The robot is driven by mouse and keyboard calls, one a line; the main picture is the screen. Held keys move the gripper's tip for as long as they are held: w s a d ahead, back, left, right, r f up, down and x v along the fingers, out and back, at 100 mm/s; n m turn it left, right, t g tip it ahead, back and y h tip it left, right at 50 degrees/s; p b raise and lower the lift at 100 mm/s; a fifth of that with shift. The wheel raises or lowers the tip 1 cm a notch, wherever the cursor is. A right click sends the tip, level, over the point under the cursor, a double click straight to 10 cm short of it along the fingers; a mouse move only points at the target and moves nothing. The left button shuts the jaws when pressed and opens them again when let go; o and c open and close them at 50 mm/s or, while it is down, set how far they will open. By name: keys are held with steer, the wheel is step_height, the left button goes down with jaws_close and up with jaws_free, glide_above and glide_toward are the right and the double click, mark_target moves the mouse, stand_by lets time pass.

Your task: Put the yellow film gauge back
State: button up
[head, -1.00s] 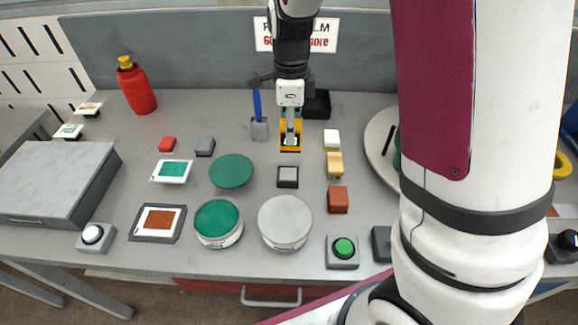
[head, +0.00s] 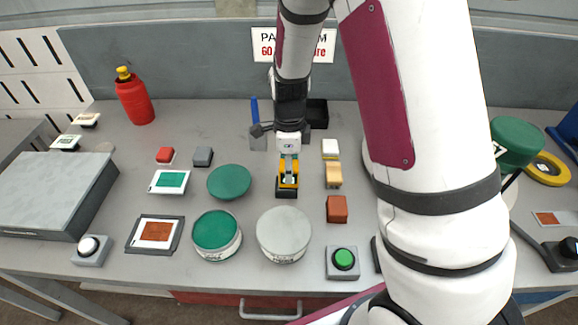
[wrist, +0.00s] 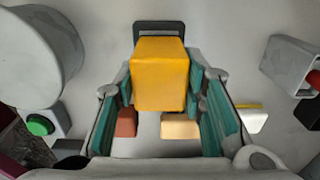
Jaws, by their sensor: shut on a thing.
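The yellow film gauge (head: 288,181) is a small yellow block between the fingers of my gripper (head: 288,168). In the wrist view its broad yellow face (wrist: 160,75) sits between the teal finger pads of my gripper (wrist: 163,100). My gripper is shut on it. A small dark grey square holder (head: 286,194) is at the gauge's lower end, mostly hidden by it. Its dark rim also shows past the gauge in the wrist view (wrist: 158,27). I cannot tell whether the gauge touches the holder.
A green tin (head: 217,230), a grey-lidded tin (head: 284,233) and a green disc (head: 229,182) stand to the left and front. Red-brown (head: 337,208), tan (head: 333,175) and white (head: 330,149) blocks line the right. A green button (head: 343,259) is in front.

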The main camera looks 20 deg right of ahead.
steer(key=shift+f, duration=0.1)
steer(key=o, duration=1.3)
steer(key=s+r+n+t, duration=0.1)
steer(key=s+r+n, duration=0.1)
steer(key=r, duration=0.7)
steer(key=s+r+n, duration=0.2)
steer(key=r+n, duration=0.1)
steer(key=r, duration=0.6)
steer(key=s+r+n+t, duration=0.1)
steer(key=s+r+n, duration=0.2)
steer(key=s+n, duration=0.2)
steer(key=s+r+n+t, duration=0.1)
steer(key=s+r+n, duration=0.1)
steer(key=s+n, duration=0.4)
steer(key=s+r+n+t, duration=0.2)
steer(key=s+r+n, duration=0.1)
steer(key=s+n, duration=0.3)
steer(key=shift+s+d+r, duration=0.1)
steer(key=shift+s+r, duration=0.25)
steer(key=shift+s, duration=0.15)
